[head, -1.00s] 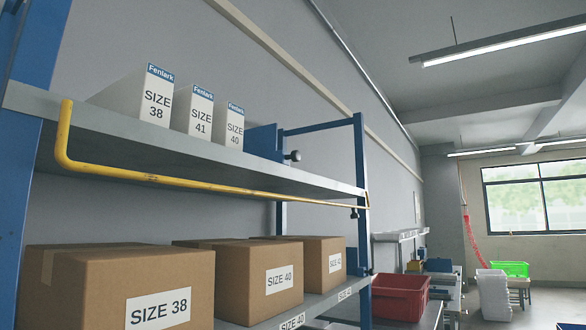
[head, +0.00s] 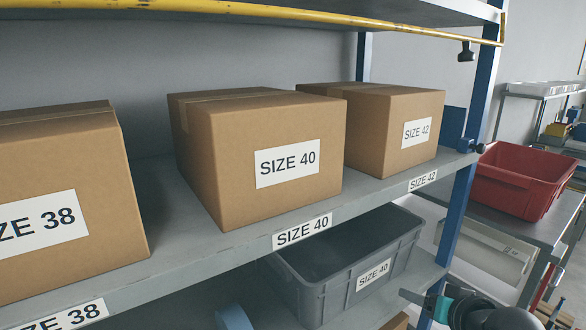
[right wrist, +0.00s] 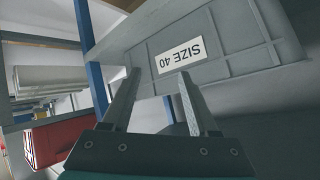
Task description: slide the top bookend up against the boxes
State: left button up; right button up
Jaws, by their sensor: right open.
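The top shelf (head: 400,10) shows only its front edge and underside in the head view, with a yellow bar (head: 250,10) along it. The bookend on top of it, and the white boxes there, are out of view now. My right gripper (head: 412,298) is low at the right in the head view, beside the rack's lower shelf. In the right wrist view its two fingers (right wrist: 158,76) are apart with nothing between them, in front of the grey SIZE 40 bin (right wrist: 225,50). My left gripper is not in view.
On the middle shelf stand cardboard boxes SIZE 38 (head: 60,190), SIZE 40 (head: 240,150) and SIZE 42 (head: 390,130), with a blue bookend (head: 453,125) by the right post. A red bin (head: 525,180) stands on a bench at the right. A dark knob (head: 466,52) hangs below the top shelf.

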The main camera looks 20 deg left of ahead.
jog(key=s+a+r+n+t+y+p, duration=0.1)
jog(key=s+a+r+n+y, duration=0.15)
jog(key=r, duration=1.05)
jog(key=s+a+r+n+y, duration=0.1)
jog(key=s+a+r+y, duration=0.15)
jog(key=r, duration=0.95)
jog(key=s+a+r+n+t+y+p, duration=0.1)
jog(key=s+a+r+n, duration=0.15)
jog(key=r, duration=1.05)
jog(key=s+a+r+n+g+y, duration=0.1)
jog(key=s+a+r+n+y, duration=0.1)
jog(key=s+r, duration=0.65)
jog(key=s+a+r+n+y, duration=0.1)
jog(key=s+r+n, duration=0.1)
jog(key=s+r, duration=0.6)
jog(key=p+x, duration=0.1)
jog(key=x, duration=0.4)
jog(key=p+x, duration=0.1)
jog(key=x, duration=0.4)
jog(key=r+p+x, duration=0.1)
jog(key=x, duration=0.4)
jog(key=shift+w+a+r, duration=0.1)
jog(key=shift+w, duration=0.35)
jog(key=c, duration=0.8)
